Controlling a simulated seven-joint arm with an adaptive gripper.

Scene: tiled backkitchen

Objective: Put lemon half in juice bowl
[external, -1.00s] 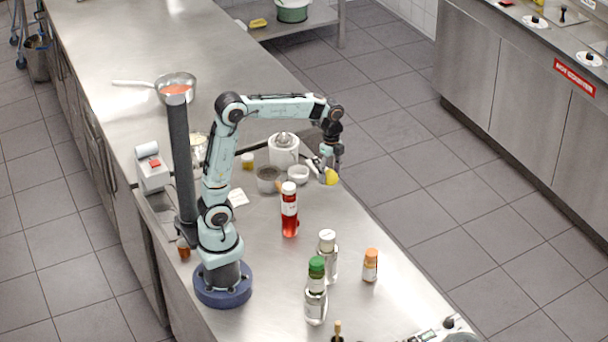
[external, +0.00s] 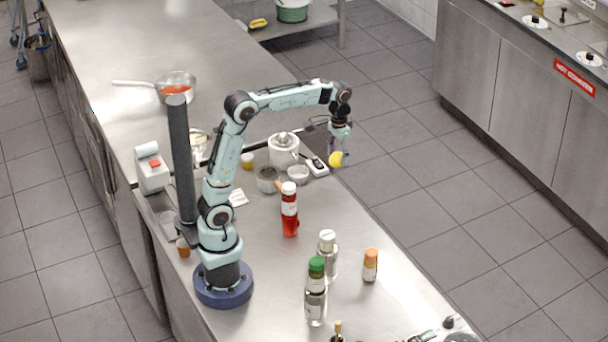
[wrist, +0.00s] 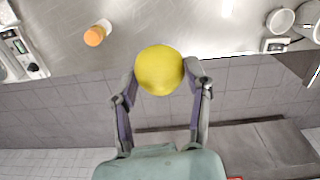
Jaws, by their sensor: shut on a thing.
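My gripper (external: 338,148) is shut on the yellow lemon half (external: 336,160) and holds it in the air by the counter's far-right edge. In the wrist view the lemon half (wrist: 159,70) shows its rounded side between the two fingers; its cut face is not visible. A small white bowl (external: 298,175) stands on the counter to the left of and below the lemon half in the picture. A grey bowl (external: 267,181) with dark contents stands beside it. I cannot tell for certain which one is the juice bowl.
A white juicer (external: 284,150) stands behind the bowls, with a small dark-and-white device (external: 317,166) to its right. A red bottle (external: 289,212), clear bottles (external: 327,262) and an orange-capped jar (external: 370,266) stand nearer. Bare counter lies right of the red bottle.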

